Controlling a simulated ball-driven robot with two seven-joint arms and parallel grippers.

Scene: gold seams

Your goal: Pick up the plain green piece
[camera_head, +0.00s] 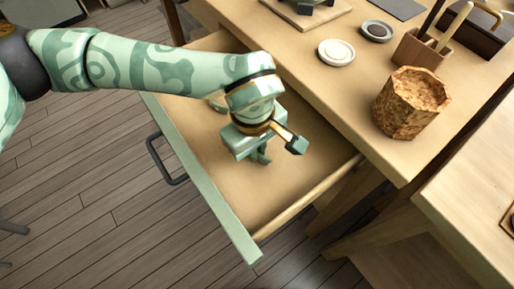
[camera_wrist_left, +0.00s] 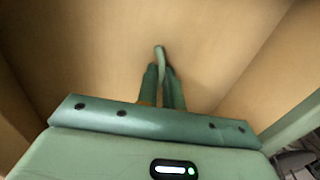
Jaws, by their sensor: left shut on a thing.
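The open drawer (camera_head: 283,191) has a pale green front and a bare wooden floor. My left gripper (camera_head: 261,157) reaches down into it. In the left wrist view my left gripper (camera_wrist_left: 164,88) has its two green fingers close together. They are shut on a thin, curved green piece (camera_wrist_left: 160,57), whose tip sticks out beyond the fingertips. Most of the piece is hidden between the fingers, and I cannot make it out in the head view. My right gripper is not in view.
On the table stand a rough brown pot (camera_head: 409,103), a white dish (camera_head: 336,52), a dark dish (camera_head: 376,30) and a wooden tool holder (camera_head: 419,49). Drawer walls surround the gripper.

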